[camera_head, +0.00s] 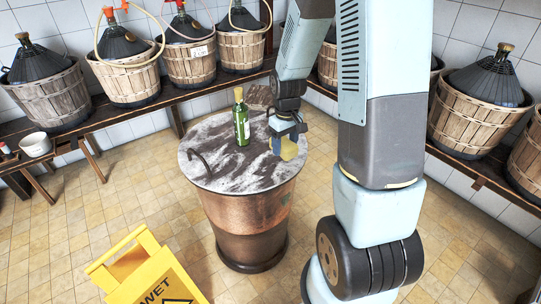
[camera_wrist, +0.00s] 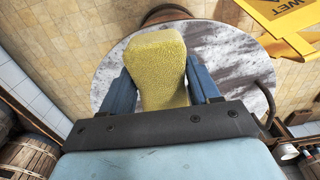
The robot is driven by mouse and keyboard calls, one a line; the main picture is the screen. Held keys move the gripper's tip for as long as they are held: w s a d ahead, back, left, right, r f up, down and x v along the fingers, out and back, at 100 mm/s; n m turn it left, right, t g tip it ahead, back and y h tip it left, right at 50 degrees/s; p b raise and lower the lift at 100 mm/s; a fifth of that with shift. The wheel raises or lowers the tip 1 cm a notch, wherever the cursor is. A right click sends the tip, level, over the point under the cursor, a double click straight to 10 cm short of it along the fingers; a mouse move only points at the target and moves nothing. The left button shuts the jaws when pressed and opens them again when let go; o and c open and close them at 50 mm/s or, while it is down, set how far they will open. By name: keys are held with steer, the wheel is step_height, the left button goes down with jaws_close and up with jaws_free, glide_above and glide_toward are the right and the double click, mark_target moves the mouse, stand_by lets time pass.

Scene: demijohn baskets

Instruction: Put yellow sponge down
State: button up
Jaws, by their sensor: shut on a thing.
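My gripper (camera_head: 288,138) is shut on the yellow sponge (camera_head: 289,149), near the right side of the round tabletop. In the wrist view the sponge (camera_wrist: 159,70) sits between the two blue fingers of my gripper (camera_wrist: 160,88), with its far end sticking out past them. The round top (camera_head: 225,178) is white and dark mottled and covers a copper-coloured drum. I cannot tell whether the sponge touches the top or hangs above it.
A green bottle (camera_head: 241,120) stands on the top just left of my gripper. A yellow wet-floor sign (camera_head: 145,272) stands on the tiled floor. Demijohn baskets (camera_head: 126,72) line the wall benches. The top's front is clear.

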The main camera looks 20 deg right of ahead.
glide_above(271, 163)
step_height(271, 163, down, 7)
steer(key=shift+f, duration=0.1)
step_height(271, 163, down, 3)
steer(key=shift+w+f, duration=0.1)
stand_by(0.4)
steer(key=o, duration=1.1)
